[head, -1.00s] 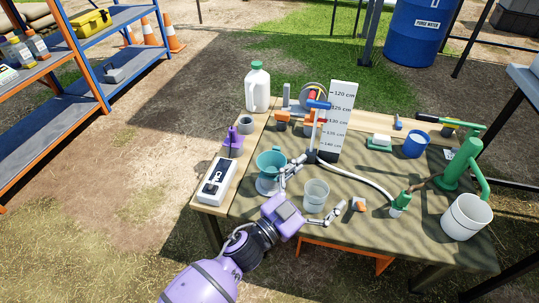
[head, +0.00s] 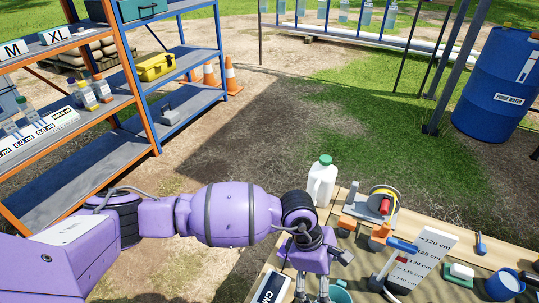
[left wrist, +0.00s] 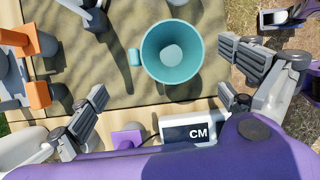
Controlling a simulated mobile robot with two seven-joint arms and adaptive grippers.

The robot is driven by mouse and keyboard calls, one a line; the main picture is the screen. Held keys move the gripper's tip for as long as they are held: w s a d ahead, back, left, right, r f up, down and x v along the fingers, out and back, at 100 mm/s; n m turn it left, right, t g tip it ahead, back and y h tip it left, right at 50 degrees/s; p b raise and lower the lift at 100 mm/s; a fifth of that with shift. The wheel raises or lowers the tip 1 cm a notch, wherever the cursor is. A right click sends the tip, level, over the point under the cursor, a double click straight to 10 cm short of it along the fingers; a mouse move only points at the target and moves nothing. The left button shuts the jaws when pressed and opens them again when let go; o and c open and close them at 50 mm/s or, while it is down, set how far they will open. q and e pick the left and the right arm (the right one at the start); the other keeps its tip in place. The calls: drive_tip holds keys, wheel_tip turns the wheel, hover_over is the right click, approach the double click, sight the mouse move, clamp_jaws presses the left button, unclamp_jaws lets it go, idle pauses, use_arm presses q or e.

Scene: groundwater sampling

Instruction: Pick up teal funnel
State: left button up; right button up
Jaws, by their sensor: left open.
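The teal funnel (left wrist: 150,50) stands on the table in the left wrist view, its round mouth facing the camera and a small tab on its left side. In the head view only part of its rim shows at the bottom edge (head: 341,294). My left gripper (left wrist: 165,88) is open and empty, its fingers spread to either side, with the funnel framed beyond and between them. In the head view my left gripper (head: 313,290) hangs fingers down over the table's left end, just left of the funnel; the fingertips are cut off. My right gripper is not in view.
A box marked CM (head: 272,288) lies at the table's left edge, close to the gripper. A white jug (head: 321,182), a reel (head: 381,203) and a depth scale (head: 424,258) stand behind and to the right. Shelves (head: 160,100) stand at the left.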

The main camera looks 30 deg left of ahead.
sight(336, 297)
use_arm(q)
drive_tip(key=shift+a+m, duration=0.1)
drive_tip(key=shift+m, duration=0.3)
drive_tip(key=shift+s+d+f, duration=0.2)
drive_tip(key=shift+d+f, duration=0.2)
drive_tip(key=shift+f, duration=0.1)
drive_tip(key=shift+s+d+f, duration=0.15)
drive_tip(key=shift+d+f, duration=0.2)
drive_tip(key=shift+f, duration=0.1)
drive_tip(key=b+x, duration=0.1)
drive_tip(key=x, duration=0.4)
drive_tip(key=shift+w+d+b, duration=0.1)
drive_tip(key=shift+d+b, duration=0.15)
drive_tip(key=shift+b, duration=0.1)
drive_tip(key=c, duration=1.2)
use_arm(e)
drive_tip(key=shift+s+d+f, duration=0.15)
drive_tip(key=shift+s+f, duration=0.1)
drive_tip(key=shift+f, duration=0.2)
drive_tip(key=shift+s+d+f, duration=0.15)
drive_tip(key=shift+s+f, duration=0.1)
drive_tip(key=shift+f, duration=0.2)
use_arm(q)
drive_tip(key=shift+r, duration=0.15)
